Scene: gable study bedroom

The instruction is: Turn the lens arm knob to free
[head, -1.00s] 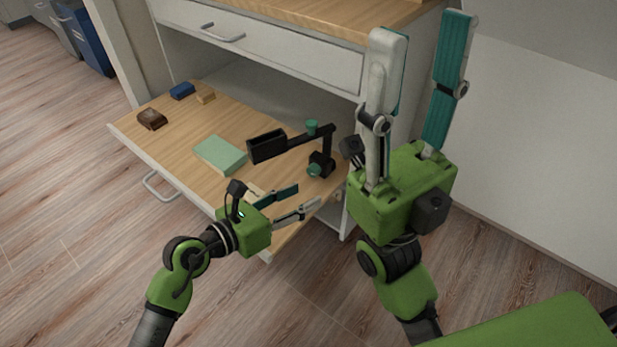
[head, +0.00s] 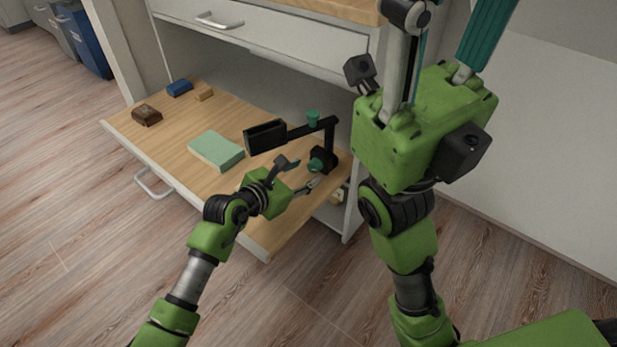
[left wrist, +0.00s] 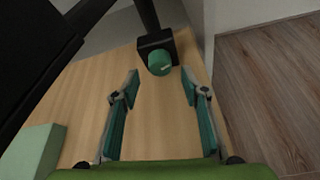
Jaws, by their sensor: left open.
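A black stand with a hinged arm (head: 330,135) stands near the right end of the pulled-out wooden board, its black rectangular head (head: 265,136) reaching left. One green knob (head: 316,164) sits low on its base block; another green knob (head: 313,117) sits on top of the arm. My left gripper (head: 300,174) is open just in front of the low knob. In the left wrist view, that knob (left wrist: 160,63) lies just beyond and between the two fingertips (left wrist: 160,77), with nothing gripped. My right gripper (head: 445,40) is raised with fingers apart, tips cut off by the frame.
A mint-green block (head: 216,150) lies on the board (head: 185,165) left of the stand. A brown block (head: 147,115), a blue block (head: 179,88) and a small tan block (head: 204,94) lie farther left. The white cabinet side (head: 358,205) stands close right of the stand.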

